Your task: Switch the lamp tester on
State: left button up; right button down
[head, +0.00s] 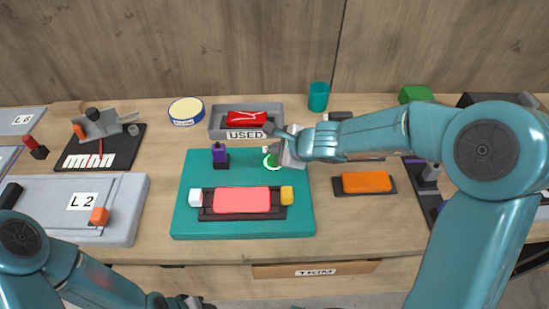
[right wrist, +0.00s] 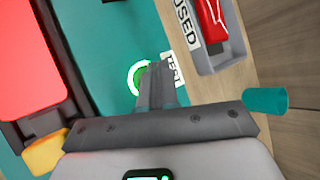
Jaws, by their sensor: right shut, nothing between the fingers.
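The lamp tester is a teal board (head: 185,215) on the bench. A bright pinkish-red lamp bar (head: 242,200) lies in its dark holder between a white end block (head: 196,198) and a yellow one (head: 287,195). A green button with a bright green ring (head: 271,164) is at the board's back right; the ring also shows in the right wrist view (right wrist: 134,80), beside a TEST label (right wrist: 173,70). My right gripper (right wrist: 156,68) is shut and empty, its fingertips at the button and partly hiding it. Contact is unclear. My left gripper (head: 188,302) is barely in view at the bottom edge.
A grey USED tray (head: 218,124) holding a red item stands behind the board, with a teal cup (head: 318,97) to its right. A purple-topped post (head: 219,154) stands on the board. An orange block (head: 366,182) lies right of the board. The L2 panel (head: 120,205) is left.

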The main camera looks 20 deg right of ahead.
notch_tip(320, 180, up, 6)
jog(key=p, duration=0.6)
jog(key=shift+w+f, duration=0.1)
dwell(0.4)
